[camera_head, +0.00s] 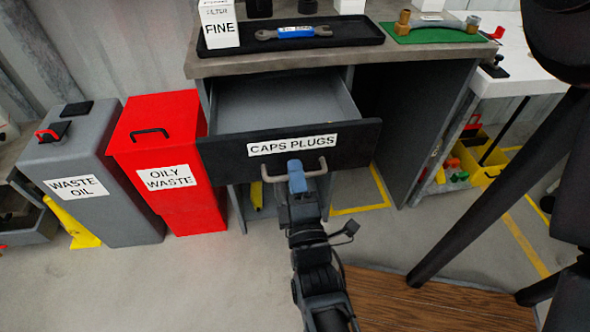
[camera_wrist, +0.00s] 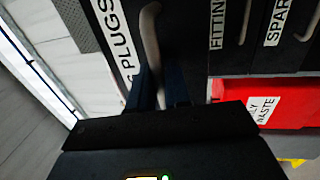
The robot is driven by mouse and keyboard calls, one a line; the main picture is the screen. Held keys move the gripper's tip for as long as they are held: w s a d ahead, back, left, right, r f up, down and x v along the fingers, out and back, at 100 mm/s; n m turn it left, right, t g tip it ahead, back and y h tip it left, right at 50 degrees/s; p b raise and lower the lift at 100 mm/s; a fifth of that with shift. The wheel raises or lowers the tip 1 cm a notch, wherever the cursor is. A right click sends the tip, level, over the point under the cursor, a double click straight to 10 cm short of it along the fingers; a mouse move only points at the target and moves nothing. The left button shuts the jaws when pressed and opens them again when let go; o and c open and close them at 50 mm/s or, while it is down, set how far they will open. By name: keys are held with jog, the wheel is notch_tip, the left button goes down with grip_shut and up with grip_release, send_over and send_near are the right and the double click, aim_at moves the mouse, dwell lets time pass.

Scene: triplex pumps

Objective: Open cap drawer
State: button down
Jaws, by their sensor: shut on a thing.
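The cap drawer (camera_head: 225,152), with a dark front and a white "CAPS PLUGS" label (camera_head: 292,145), is pulled well out of the bench. Its grey inside looks empty where I can see it. The metal bar handle (camera_head: 322,169) is on the front below the label. My gripper (camera_head: 297,177) is shut on this handle, covering its middle. In the wrist view, the handle (camera_wrist: 149,38) runs between the two blue fingers, beside the "PLUGS" lettering.
A red oily waste bin (camera_head: 155,183) stands just left of the drawer, with a grey waste oil bin (camera_head: 85,215) beyond it. The bench top (camera_head: 345,60) holds a black tray with a wrench. Other labelled drawers (camera_wrist: 228,62) show in the wrist view.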

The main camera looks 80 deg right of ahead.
jog(key=shift+f, duration=0.1)
jog(key=c, duration=1.3)
grip_release()
jog(key=v, duration=0.8)
jog(key=shift+d, duration=0.1)
